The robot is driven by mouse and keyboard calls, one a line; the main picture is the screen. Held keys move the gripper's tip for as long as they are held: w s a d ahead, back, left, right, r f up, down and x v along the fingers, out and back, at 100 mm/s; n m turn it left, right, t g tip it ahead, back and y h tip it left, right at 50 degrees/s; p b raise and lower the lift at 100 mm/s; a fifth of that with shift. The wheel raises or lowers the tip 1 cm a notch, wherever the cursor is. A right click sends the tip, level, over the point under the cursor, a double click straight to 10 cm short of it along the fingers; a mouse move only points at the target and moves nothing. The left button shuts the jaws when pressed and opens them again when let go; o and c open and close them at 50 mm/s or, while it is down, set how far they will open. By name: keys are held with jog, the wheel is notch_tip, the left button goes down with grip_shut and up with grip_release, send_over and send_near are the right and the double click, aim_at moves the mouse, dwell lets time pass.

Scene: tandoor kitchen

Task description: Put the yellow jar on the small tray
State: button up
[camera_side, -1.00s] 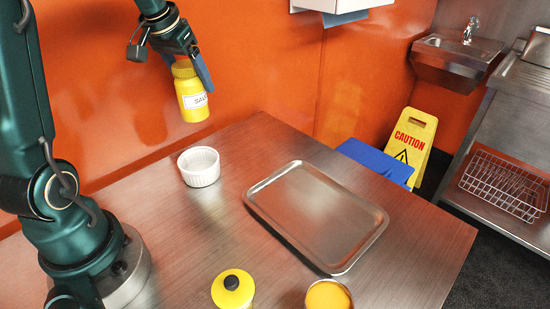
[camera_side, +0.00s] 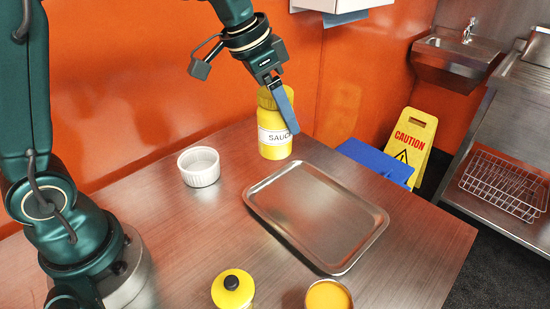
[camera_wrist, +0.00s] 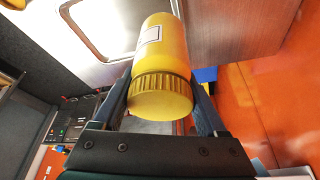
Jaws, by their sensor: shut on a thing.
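The yellow jar (camera_side: 274,150) has a white label with dark lettering and a ribbed yellow lid. My gripper (camera_side: 280,98) is shut on it near the lid and holds it upright beside the tray's far left edge in the side view. I cannot tell its exact height above the table. In the wrist view the jar (camera_wrist: 163,62) lies between both fingers (camera_wrist: 160,105). The small metal tray (camera_side: 315,215) lies empty on the table, and part of it shows in the wrist view (camera_wrist: 105,55).
A white ramekin (camera_side: 199,168) stands left of the tray. A yellow pot with a black knob (camera_side: 232,292) and a bowl of orange food (camera_side: 328,296) stand at the front of the steel table (camera_side: 150,190). An orange wall (camera_side: 150,90) rises behind.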

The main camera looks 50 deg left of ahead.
jog(key=shift+w+d+f, duration=0.25)
jog(key=shift+d+f, duration=1.3)
jog(key=shift+f, duration=0.05)
jog(key=shift+w+d+f, duration=0.2)
jog(key=shift+d+f, duration=1.35)
jog(key=shift+f, duration=0.1)
jog(key=shift+w+d+f, duration=0.25)
jog(key=shift+d+f, duration=1.3)
jog(key=shift+f, duration=0.05)
jog(key=shift+f, duration=0.1)
jog(key=o, duration=1.6)
jog(key=shift+c, duration=0.2)
jog(key=v, duration=1.1)
jog(key=s+a+n+y, duration=0.1)
jog(key=s+a, duration=0.3)
jog(key=s, duration=0.4)
jog(key=s+a+n+t, duration=0.1)
jog(key=s+a+n, duration=0.2)
jog(key=s+a, duration=0.2)
jog(key=s, duration=0.3)
jog(key=shift+s+a+f+n+y, duration=0.2)
jog(key=shift+s+f+n+y, duration=0.1)
jog(key=shift+y, duration=0.1)
